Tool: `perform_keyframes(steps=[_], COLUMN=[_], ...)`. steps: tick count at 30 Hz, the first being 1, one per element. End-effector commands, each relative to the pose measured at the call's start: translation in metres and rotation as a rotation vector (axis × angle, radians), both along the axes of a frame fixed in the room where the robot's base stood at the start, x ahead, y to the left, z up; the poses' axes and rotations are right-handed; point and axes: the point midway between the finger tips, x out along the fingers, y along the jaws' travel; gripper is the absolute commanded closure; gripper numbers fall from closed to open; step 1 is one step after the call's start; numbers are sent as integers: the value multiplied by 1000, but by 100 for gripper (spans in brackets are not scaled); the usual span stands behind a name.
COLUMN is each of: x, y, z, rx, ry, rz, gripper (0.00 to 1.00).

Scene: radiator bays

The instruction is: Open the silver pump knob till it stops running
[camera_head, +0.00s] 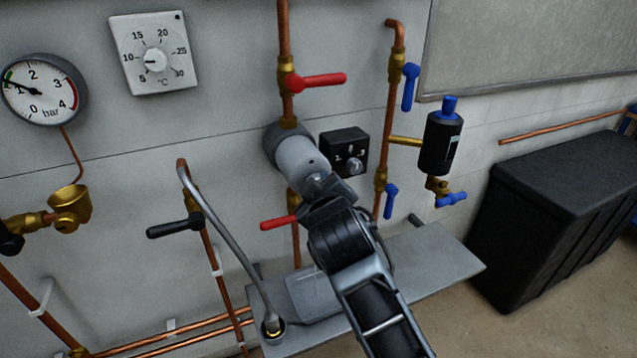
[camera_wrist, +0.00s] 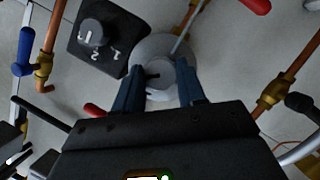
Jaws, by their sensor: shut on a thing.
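The pump (camera_head: 297,153) is a grey round body with a light silver-grey cylinder facing out from the copper pipe. It also shows in the wrist view (camera_wrist: 158,52). My gripper (camera_head: 321,192) is at the front end of this cylinder. In the wrist view my gripper's two dark fingers (camera_wrist: 160,90) stand on either side of a small pale silver piece (camera_wrist: 161,96), which I take as the silver pump knob. The fingers are closed on it, and my gripper's body hides most of it. A pointer or mark on the knob cannot be made out.
A black control box (camera_head: 343,147) with a small dial is right of the pump. Red-handled valves (camera_head: 318,80) are above and below it. A black lever (camera_head: 174,227) is at left. Blue levers and a black canister (camera_head: 440,143) are at right. A grey shelf (camera_head: 440,262) lies below.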

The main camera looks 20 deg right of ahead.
Motion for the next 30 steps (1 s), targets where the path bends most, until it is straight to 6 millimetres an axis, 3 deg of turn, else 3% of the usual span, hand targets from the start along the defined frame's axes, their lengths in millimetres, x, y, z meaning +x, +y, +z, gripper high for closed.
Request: perform_keyframes(steps=[20, 21, 27, 30], x=[0, 0, 0, 0], y=[-1, -1, -1, -1], z=[-3, -3, -1, -1], rx=[60, 60, 60, 60], ry=[5, 5, 3, 2], rz=[-3, -3, -1, -1], gripper=[91, 57, 38, 37])
